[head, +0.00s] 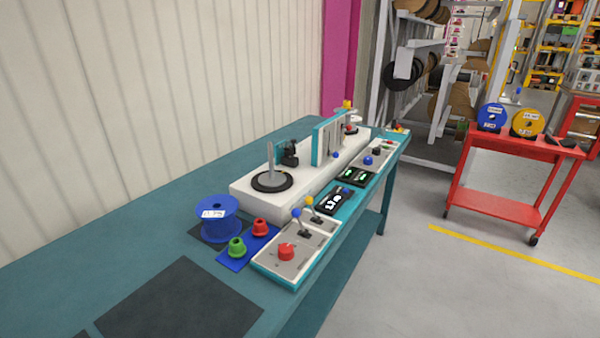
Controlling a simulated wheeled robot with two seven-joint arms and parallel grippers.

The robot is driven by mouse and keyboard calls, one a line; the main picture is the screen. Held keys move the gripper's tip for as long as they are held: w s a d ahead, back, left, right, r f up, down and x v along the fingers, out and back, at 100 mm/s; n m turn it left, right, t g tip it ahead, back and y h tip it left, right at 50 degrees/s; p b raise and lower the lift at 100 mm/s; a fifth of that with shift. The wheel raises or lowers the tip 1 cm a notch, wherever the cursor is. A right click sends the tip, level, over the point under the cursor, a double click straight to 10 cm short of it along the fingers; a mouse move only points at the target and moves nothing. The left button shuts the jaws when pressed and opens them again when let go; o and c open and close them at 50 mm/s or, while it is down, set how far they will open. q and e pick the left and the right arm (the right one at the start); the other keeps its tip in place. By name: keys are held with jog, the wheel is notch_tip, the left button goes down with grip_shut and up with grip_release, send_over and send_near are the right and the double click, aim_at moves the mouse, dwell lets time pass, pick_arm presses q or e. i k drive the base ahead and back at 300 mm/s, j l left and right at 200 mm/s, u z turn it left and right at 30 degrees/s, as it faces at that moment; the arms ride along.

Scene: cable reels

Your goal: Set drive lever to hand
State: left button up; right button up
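A control panel (272,262) with a pale top and teal edge sits at the front of the teal bench. Two small levers stand on it side by side: one with a blue knob (297,213) and one with a yellow knob (310,201). Their knobs lean up and left of their dark bases. I cannot read any labels, so I cannot tell which is the drive lever or where hand is marked. A red button (286,252) is on the panel's near part. Neither of my grippers is in view.
The teal bench (120,230) runs along a white wall. A blue reel (214,222), green (237,248) and red (260,228) cones and a winding machine (245,190) stand on it. A red cart (500,203) stands right; grey floor lies between.

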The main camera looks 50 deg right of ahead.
aim_at(295, 212)
jog(key=z, duration=1.55)
